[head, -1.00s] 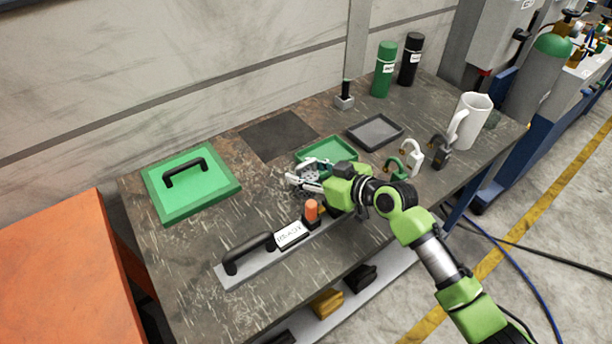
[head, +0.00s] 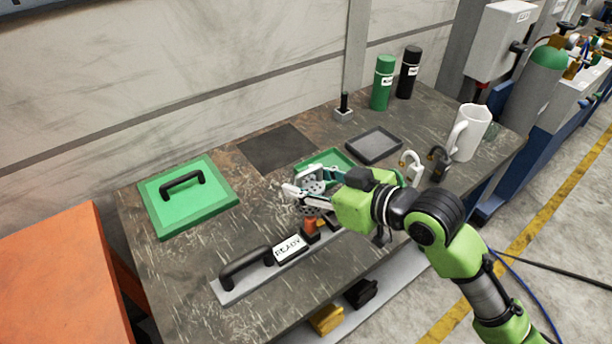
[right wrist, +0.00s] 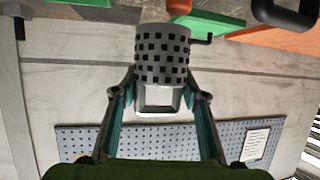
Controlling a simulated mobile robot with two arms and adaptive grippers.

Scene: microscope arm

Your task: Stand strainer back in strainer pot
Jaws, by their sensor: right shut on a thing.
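The strainer is a grey cylinder with rows of square holes, a side hook and a pale squared handle; it shows in the right wrist view (right wrist: 163,55) and partly in the head view (head: 313,186). My right gripper (right wrist: 160,86) is shut on it, fingers either side of the handle end. In the head view my right gripper (head: 308,193) holds it over the front middle of the bench, near the green tray. I cannot tell for sure which vessel is the strainer pot; a white jug (head: 467,135) stands at the right. My left gripper is not in view.
On the bench (head: 200,255) are a green tray (head: 340,157), a grey tray (head: 374,145), padlocks (head: 413,166), two bottles (head: 383,83) and a green handled lid (head: 188,195). A long-handled plate marked READY (head: 288,248) lies in front. An orange box (head: 60,265) is at left.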

